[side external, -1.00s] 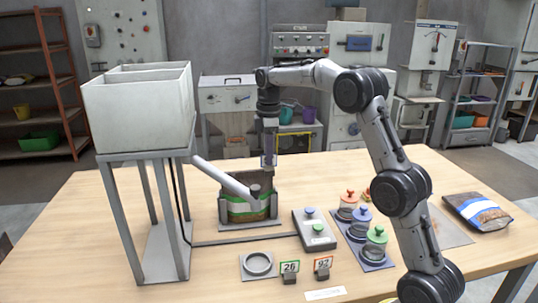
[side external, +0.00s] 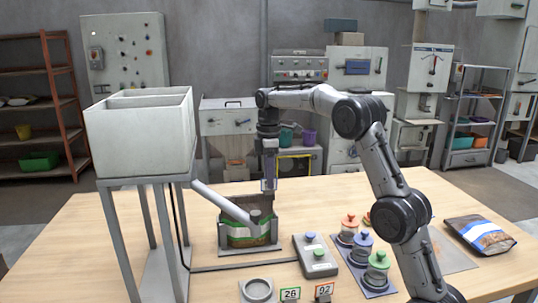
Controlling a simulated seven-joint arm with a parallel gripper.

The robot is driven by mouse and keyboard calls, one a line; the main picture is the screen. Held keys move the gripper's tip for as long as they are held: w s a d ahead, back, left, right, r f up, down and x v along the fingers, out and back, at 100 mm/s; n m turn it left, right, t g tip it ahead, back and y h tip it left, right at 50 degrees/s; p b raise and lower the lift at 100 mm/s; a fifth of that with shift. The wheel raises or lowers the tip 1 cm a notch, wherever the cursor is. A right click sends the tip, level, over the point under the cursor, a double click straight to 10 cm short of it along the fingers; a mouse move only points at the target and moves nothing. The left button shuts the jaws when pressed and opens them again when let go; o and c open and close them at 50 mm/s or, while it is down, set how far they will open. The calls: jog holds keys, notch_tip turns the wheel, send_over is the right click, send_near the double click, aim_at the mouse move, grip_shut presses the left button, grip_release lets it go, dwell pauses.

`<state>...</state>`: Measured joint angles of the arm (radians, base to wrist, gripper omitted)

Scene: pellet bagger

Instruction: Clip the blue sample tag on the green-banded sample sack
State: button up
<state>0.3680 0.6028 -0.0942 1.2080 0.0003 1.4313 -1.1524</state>
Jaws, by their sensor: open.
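The green-banded sack (side external: 243,233) stands upright and open-topped in a grey holder (side external: 223,240) under the hopper's chute. My gripper (side external: 269,187) points down just above the sack's back right rim, its jaws open. A small bluish patch shows at its fingertips, too small to tell whether it is the blue sample tag. I cannot make out the tag anywhere else. Whether the gripper touches the sack rim cannot be told from this view.
The white hopper (side external: 139,135) on its stand is at left, with its chute (side external: 222,203) slanting over the sack. A two-button box (side external: 316,256), lidded jars (side external: 363,246), a ring (side external: 258,289), numbered cards (side external: 290,294) and a blue-banded sack (side external: 480,236) lie right and in front.

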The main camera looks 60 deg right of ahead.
notch_tip(320, 180, up, 12)
dwell(0.6)
dwell(0.4)
